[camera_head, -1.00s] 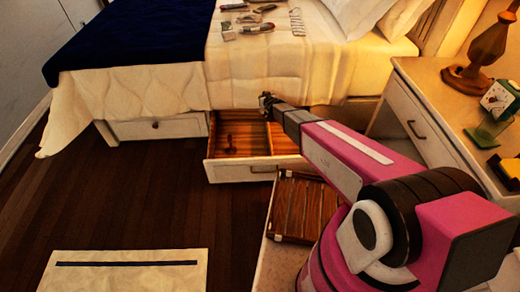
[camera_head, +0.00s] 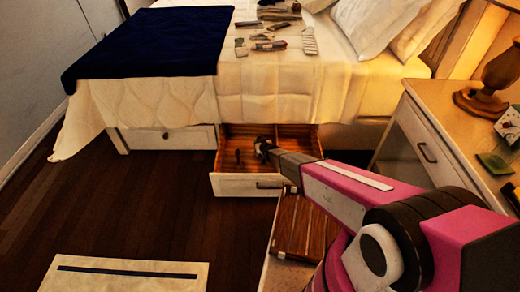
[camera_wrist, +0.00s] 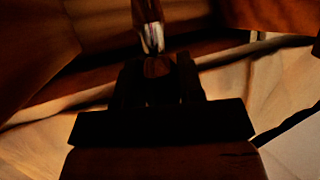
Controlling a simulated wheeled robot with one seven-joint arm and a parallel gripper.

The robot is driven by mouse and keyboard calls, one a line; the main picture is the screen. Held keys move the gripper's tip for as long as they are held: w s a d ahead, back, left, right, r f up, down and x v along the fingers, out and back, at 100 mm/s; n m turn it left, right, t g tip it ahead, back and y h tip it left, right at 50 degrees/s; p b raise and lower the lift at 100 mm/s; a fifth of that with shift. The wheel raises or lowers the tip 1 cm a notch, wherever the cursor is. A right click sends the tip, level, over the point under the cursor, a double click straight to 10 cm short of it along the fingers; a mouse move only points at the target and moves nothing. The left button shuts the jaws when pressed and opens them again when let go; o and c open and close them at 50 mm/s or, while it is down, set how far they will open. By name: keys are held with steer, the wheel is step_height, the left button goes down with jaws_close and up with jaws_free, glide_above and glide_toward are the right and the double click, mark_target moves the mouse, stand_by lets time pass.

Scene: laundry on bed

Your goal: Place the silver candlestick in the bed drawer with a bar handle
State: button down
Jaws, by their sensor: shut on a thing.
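The bed drawer (camera_head: 232,186) is pulled open under the bed, with a dark bar handle (camera_head: 270,185) on its white front and a wooden, divided inside. My gripper (camera_head: 263,149) is over or inside the open drawer, near its divider. In the wrist view my gripper (camera_wrist: 157,76) is shut on the silver candlestick (camera_wrist: 151,37), a shiny, narrow piece standing out beyond the fingertips. The candlestick's lower part is hidden between the dark fingers. I cannot make it out in the head view. I cannot tell whether it touches the drawer floor.
A small dark object (camera_head: 238,156) is in the drawer's left part. A closed drawer with a round knob (camera_head: 166,135) is to the left. Several small items lie on the bed (camera_head: 270,80). A nightstand (camera_head: 450,135) with a lamp (camera_head: 492,80) stands right.

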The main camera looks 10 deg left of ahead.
steer(key=shift+f, duration=1.9)
steer(key=shift+f, duration=0.2)
steer(key=c, duration=0.8)
jaws_free()
steer(key=shift+o, duration=0.2)
steer(key=shift+r, duration=0.25)
steer(key=v, duration=0.7)
steer(key=shift+s, duration=0.2)
steer(key=shift+d+r, duration=0.1)
steer(key=shift+d, duration=0.05)
